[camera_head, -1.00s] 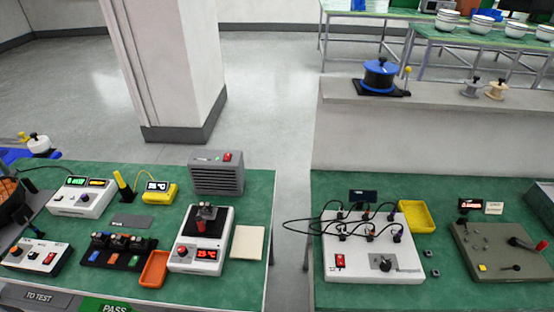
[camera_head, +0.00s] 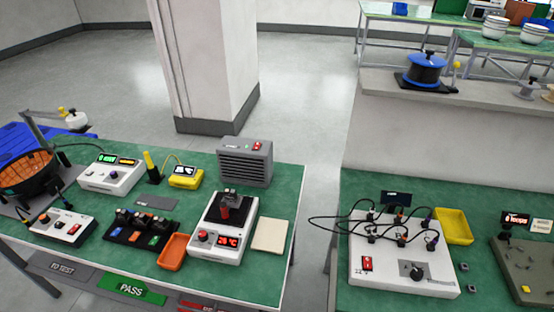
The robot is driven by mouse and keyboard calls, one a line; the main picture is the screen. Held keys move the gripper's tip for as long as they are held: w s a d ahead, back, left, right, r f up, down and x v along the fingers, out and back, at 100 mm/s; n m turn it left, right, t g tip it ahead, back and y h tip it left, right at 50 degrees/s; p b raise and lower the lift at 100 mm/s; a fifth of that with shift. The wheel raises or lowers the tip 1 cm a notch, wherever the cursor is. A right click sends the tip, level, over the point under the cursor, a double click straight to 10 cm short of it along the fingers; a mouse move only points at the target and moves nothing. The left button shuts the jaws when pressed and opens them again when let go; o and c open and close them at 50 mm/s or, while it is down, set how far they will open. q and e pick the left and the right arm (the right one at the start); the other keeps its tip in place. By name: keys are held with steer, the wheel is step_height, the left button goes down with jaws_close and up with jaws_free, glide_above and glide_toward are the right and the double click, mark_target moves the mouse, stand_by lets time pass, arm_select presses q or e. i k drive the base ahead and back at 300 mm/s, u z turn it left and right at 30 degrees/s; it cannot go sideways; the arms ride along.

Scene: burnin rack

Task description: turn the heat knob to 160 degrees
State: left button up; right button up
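A white heater unit (camera_head: 222,257) stands on the left green bench, with a dark block and clamp (camera_head: 233,208) on top. Its sloped front has a red-topped knob (camera_head: 203,236) at the left and a red lit temperature display (camera_head: 229,241) beside it. The display seems to show a value in the twenties in °C; the digits are small. No 160 mark or pointer on the knob can be made out. Neither of my grippers is in view, and nothing touches the knob.
An orange tray (camera_head: 173,250) stands left of the heater and a cream pad (camera_head: 269,236) lies right of it. A grey vented box (camera_head: 245,162) stands behind. A gap separates this bench from the right bench, which holds a white cabled box (camera_head: 402,262) with a black knob (camera_head: 416,271).

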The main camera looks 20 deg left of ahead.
mark_target(203, 234)
steer(key=u, duration=0.05)
steer(key=k, duration=0.5)
steer(key=u, duration=0.3)
steer(key=i, duration=0.45)
steer(key=u, duration=0.85)
